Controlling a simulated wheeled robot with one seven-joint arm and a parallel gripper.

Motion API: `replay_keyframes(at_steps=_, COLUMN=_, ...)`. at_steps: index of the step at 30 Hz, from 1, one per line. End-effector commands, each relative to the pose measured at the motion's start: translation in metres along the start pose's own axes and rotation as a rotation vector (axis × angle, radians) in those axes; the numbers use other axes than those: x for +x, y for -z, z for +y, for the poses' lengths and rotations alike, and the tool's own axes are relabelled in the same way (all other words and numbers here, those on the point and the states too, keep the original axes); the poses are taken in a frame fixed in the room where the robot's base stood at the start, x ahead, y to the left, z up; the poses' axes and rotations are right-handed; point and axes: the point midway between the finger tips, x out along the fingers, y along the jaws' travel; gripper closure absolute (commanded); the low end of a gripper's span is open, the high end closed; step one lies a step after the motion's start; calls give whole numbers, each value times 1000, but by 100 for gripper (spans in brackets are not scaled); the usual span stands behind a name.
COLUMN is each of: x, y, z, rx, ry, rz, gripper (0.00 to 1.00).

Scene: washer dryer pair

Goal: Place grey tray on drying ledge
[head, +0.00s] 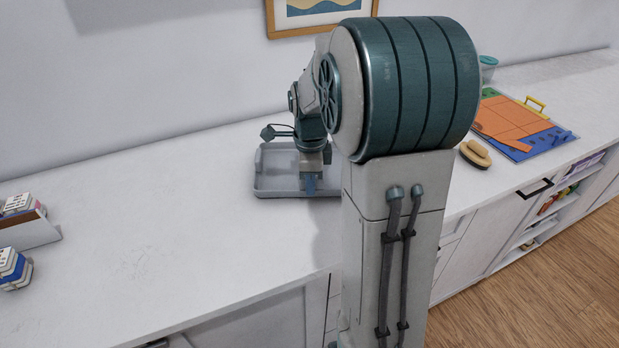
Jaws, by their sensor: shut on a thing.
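The grey tray (272,190) is a shallow rectangular tray with a raised rim, over the white counter near the back wall. Its right part is hidden behind my arm. My gripper (310,186) points down at the tray's near side and is shut on the tray. The tray looks about level. I cannot tell whether it touches the counter or hangs slightly above it. No separate drying ledge can be picked out from the long white counter (150,235).
Boxes (22,230) stand at the far left. A brush (475,153), orange and blue mats (520,125) and a teal-lidded container (488,68) lie to the right. A framed picture (318,12) hangs on the wall.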

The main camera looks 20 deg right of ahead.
Motion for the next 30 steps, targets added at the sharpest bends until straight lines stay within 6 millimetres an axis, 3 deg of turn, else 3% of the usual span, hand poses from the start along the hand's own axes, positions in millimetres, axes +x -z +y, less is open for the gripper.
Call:
replay_keyframes(at_steps=7, x=-42, y=4, z=0, rx=2, ry=7, rz=-1, gripper=100)
replay_keyframes(at_steps=18, x=-88, y=78, z=35, rx=4, ry=6, rz=-1, gripper=100)
replay_keyframes(at_steps=24, x=-102, y=100, z=45, rx=2, ry=4, rz=-1, gripper=100)
replay_keyframes(at_steps=30, x=-106, y=106, z=48, rx=0, ry=1, rz=-1, gripper=100)
